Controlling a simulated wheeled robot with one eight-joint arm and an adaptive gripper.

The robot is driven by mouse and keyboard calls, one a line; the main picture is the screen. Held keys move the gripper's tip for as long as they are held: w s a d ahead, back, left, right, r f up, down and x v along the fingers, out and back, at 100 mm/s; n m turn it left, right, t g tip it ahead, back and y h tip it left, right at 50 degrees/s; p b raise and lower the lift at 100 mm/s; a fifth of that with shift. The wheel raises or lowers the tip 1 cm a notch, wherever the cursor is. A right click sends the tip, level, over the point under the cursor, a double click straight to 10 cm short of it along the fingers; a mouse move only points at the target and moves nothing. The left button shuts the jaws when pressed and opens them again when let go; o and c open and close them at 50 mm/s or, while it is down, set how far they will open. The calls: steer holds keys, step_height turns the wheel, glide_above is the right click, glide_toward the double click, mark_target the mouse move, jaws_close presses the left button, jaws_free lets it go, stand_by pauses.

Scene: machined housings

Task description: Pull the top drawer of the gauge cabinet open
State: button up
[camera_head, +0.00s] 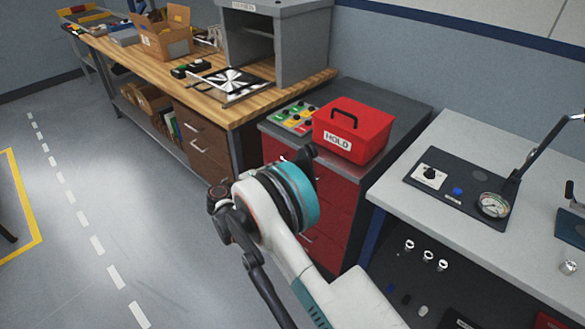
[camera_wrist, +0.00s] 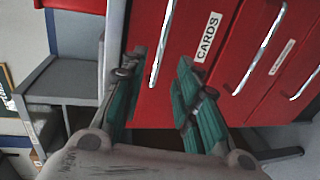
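The gauge cabinet (camera_head: 337,205) is red with a dark grey top, in the middle of the head view. My gripper and wrist hide much of its upper front. In the wrist view, turned on its side, the leftmost drawer front, the top drawer (camera_wrist: 178,42), has a long silver bar handle (camera_wrist: 161,42) and appears shut. A white label reading CARDS (camera_wrist: 208,37) sits beside the handle. My gripper (camera_wrist: 160,68) is open, with a teal finger on either side of the handle. I cannot tell whether either finger touches it.
A red HOLD box (camera_head: 352,130) and a tray of coloured pieces (camera_head: 295,118) stand on the cabinet. A wooden workbench (camera_head: 245,108) is to the left, and a light bench with a gauge panel (camera_head: 460,187) is to the right.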

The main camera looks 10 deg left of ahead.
steer(key=b+x, duration=0.2)
steer(key=x, duration=0.6)
steer(key=shift+w+d+f, duration=0.1)
steer(key=shift+w+d, duration=0.1)
steer(key=shift+w, duration=0.15)
steer(key=shift+c, duration=0.3)
jaws_close()
